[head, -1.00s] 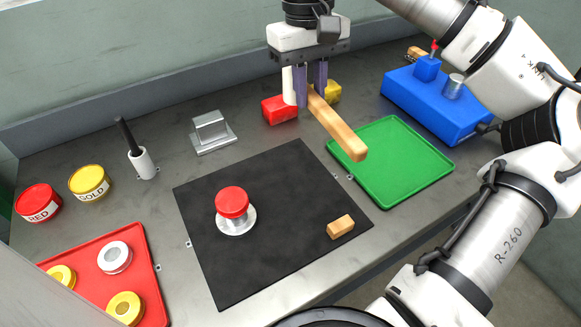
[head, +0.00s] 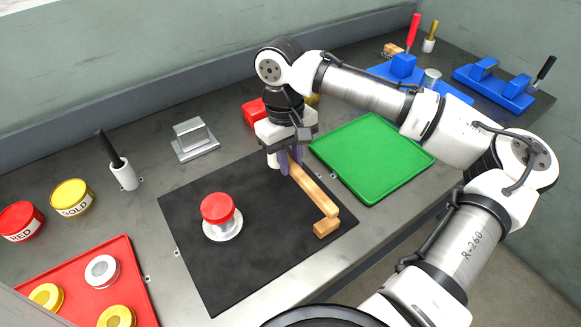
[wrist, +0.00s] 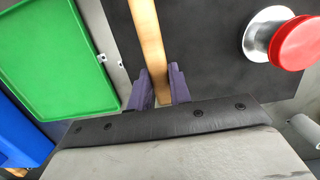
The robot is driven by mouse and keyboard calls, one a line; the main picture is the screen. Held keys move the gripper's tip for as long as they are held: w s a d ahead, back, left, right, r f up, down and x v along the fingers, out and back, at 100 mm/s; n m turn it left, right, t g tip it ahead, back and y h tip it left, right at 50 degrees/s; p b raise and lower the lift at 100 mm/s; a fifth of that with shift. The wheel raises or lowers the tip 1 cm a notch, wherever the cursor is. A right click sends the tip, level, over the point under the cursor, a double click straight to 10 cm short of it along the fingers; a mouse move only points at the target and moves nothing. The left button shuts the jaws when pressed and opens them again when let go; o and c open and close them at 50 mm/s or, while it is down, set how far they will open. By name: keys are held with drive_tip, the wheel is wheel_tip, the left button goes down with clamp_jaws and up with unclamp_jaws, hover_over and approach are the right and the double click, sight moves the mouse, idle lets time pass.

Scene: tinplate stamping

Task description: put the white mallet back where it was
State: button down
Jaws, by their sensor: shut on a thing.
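My gripper (head: 289,166) is shut on the white mallet's wooden handle (head: 312,190) over the black mat (head: 235,265). A bit of the white head (head: 272,160) shows at the left of the fingers. The handle points toward the mat's front right corner, its end beside or over a small wooden block (head: 325,229); I cannot tell if they touch. In the wrist view, the handle (wrist: 147,30) runs between the purple fingers (wrist: 160,88), and the head is hidden. Behind my arm, a red block (head: 254,112) and a mostly covered yellow one (head: 313,99) stand on the bench.
A red-topped stamp (head: 218,209) stands on the mat. An empty green tray (head: 372,160) lies to the right, blue fixtures (head: 500,90) beyond. A grey metal piece (head: 194,140), a white holder (head: 124,176), paint tins (head: 72,198) and a red tray (head: 135,290) are left.

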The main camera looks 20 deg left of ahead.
sight(291, 171)
drive_tip(key=shift+f, duration=1.65)
drive_tip(key=shift+f, duration=0.1)
drive_tip(key=c, duration=1.3)
unclamp_jaws()
drive_tip(key=r, duration=0.4)
drive_tip(key=a+r, duration=0.1)
drive_tip(key=r, duration=0.3)
drive_tip(key=w+r+b, duration=0.1)
drive_tip(key=r, duration=0.3)
drive_tip(key=shift+a+r, duration=0.1)
drive_tip(key=shift+a, duration=0.05)
